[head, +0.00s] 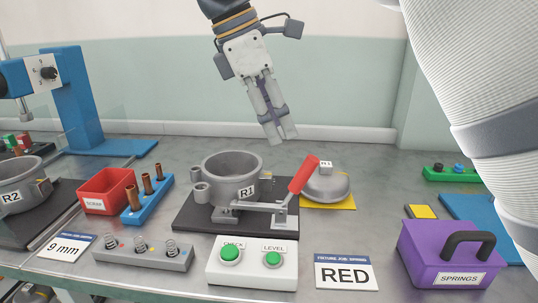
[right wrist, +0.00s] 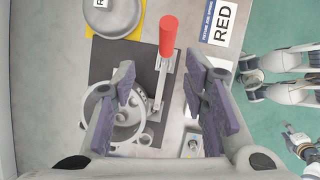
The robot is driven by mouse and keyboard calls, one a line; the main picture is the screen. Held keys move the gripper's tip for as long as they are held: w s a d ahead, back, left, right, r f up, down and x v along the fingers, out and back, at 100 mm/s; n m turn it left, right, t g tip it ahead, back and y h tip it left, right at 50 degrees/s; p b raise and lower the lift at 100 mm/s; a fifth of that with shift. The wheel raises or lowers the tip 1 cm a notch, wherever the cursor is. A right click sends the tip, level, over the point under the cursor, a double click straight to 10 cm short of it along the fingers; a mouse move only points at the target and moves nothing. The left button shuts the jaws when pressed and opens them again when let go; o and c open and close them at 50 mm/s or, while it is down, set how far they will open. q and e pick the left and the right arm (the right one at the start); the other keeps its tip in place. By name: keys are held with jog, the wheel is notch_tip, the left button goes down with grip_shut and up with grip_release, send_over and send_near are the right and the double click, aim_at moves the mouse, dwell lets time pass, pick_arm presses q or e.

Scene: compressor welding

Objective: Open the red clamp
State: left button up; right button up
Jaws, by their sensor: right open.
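The red clamp's handle (head: 303,175) slants up to the right from a metal lever at the front of the R1 fixture. The lever (head: 250,205) lies low across the front of the grey R1 pot (head: 228,178), on a black base plate (head: 188,221). My right gripper (head: 279,139) is open and empty, pointing down above and behind the fixture, apart from the handle. In the right wrist view, the red handle (right wrist: 168,37) shows beyond the open fingertips (right wrist: 160,80). My left gripper is not in the head view; small arm parts at the wrist view's right edge are unclear.
A grey domed lid (head: 327,186) on a yellow pad stands close behind the handle to the right. A CHECK and LEVEL button box (head: 252,277) and a RED card (head: 346,273) lie in front. A purple SPRINGS box (head: 430,268) stands right, a red scrap bin (head: 107,190) left.

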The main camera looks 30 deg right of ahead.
aim_at(303, 175)
jog(key=f, duration=0.1)
jog(key=s+d+f, duration=0.1)
jog(key=s+f, duration=0.1)
jog(key=shift+d+f, duration=0.3)
jog(key=shift+d, duration=0.1)
jog(key=x, duration=0.7)
jog(key=shift+w+d+f+p, duration=0.1)
jog(key=shift+f+p, duration=0.2)
jog(key=shift+f, duration=0.1)
jog(key=shift+w, duration=0.1)
grip_shut()
